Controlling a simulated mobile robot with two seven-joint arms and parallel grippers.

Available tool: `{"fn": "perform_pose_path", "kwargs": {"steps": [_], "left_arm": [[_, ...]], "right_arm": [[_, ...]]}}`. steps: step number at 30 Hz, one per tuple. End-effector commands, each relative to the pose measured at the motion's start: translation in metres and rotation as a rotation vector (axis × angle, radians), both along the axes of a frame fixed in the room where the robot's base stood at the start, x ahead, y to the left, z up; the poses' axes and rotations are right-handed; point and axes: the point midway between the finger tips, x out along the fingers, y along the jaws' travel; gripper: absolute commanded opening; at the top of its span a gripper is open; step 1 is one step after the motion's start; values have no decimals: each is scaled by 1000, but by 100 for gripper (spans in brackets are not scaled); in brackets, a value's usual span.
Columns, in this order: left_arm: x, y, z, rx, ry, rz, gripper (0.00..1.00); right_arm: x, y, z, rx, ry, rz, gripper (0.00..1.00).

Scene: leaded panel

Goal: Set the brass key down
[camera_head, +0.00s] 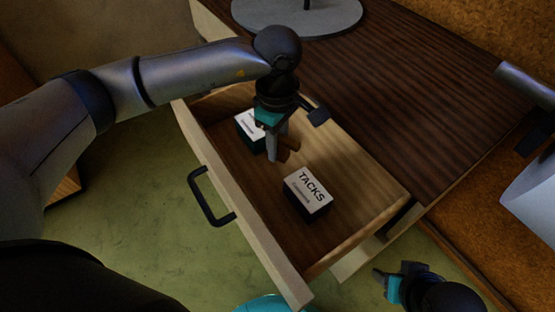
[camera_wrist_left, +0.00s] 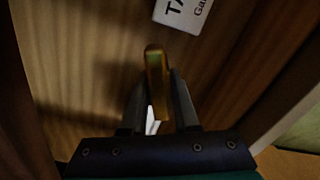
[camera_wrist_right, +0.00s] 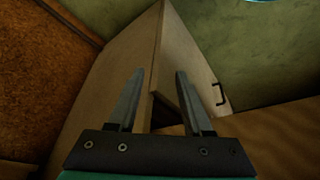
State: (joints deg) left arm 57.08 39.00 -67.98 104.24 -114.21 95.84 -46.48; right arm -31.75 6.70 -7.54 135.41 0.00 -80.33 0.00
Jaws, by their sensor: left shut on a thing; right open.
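My left gripper (camera_head: 272,155) points down into the open wooden drawer (camera_head: 238,218). In the left wrist view its fingers (camera_wrist_left: 158,78) are shut on the brass key (camera_wrist_left: 156,75), a narrow golden piece held between the tips. I cannot tell whether the key touches the drawer floor. My right gripper (camera_head: 394,272) is open and empty, low at the right beside the cabinet; its parted fingers show in the right wrist view (camera_wrist_right: 155,85).
A dark box labelled TACKS (camera_head: 308,190) sits in the drawer, nearer the front right. Another dark box with a white label (camera_head: 246,128) stands behind my left gripper, partly hidden. The drawer floor between them is bare. A black handle (camera_head: 206,204) juts from the drawer front.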

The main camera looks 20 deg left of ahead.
Motion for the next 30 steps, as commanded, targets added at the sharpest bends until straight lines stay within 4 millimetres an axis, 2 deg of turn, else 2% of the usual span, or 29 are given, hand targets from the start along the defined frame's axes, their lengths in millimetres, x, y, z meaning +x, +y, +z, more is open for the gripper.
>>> {"fn": "perform_pose_path", "kwargs": {"steps": [7,14,30], "left_arm": [[0,0,-16,0,-1,-1,0],[0,0,-42,0,-1,0,0],[0,0,-46,-1,-2,0,0]], "right_arm": [[-1,0,12,2,-19,0,50],[12,14,12,44,-130,26,50],[20,21,13,66,-184,36,50]]}}
